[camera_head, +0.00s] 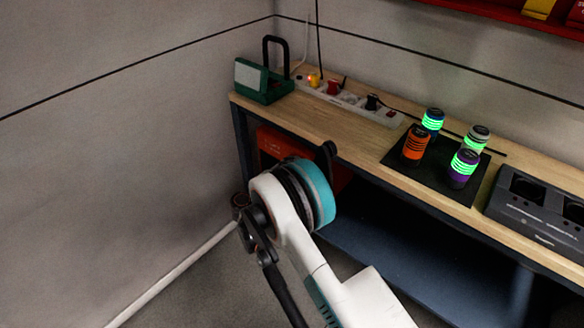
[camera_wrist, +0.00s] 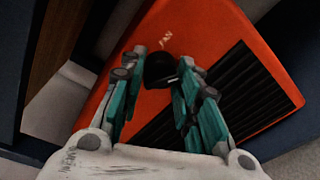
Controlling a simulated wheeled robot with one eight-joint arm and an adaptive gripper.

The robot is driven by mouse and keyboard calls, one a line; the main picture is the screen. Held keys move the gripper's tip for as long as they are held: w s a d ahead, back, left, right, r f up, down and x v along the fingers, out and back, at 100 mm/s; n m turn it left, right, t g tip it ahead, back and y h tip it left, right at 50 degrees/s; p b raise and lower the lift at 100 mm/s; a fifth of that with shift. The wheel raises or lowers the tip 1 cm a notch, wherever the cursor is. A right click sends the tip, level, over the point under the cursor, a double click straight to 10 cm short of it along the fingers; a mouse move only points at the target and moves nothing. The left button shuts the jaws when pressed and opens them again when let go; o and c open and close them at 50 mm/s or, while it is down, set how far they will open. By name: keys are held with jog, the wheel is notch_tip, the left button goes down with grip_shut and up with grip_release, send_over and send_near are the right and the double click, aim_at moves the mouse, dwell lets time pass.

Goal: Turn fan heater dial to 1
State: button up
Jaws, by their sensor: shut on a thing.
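The fan heater (camera_head: 272,146) is an orange-red box under the left end of the workbench, mostly hidden behind my arm in the head view. In the wrist view the fan heater (camera_wrist: 215,32) fills the middle, tilted, with a black slatted grille on its right and lower side. Its black dial (camera_wrist: 160,68) sits on the orange face, between the fingertips of my gripper (camera_wrist: 160,78). The teal fingers are shut on the dial from both sides. The dial's pointer setting and number marks cannot be read. In the head view my gripper is hidden behind my arm.
The wooden workbench (camera_head: 350,145) runs above the heater. On it are a green device with a black handle (camera_head: 262,82), a power strip (camera_head: 350,103), several glowing canisters on a black mat (camera_head: 399,160), and a black dock (camera_head: 540,207). A wall stands close on the left.

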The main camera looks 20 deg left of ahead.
dwell(0.5)
jog(key=o, duration=1.1)
jog(key=shift+c, duration=0.2)
jog(key=shift+s, duration=0.1)
jog(key=v, duration=1.1)
jog(key=shift+s+a, duration=0.2)
jog(key=shift+s, duration=0.2)
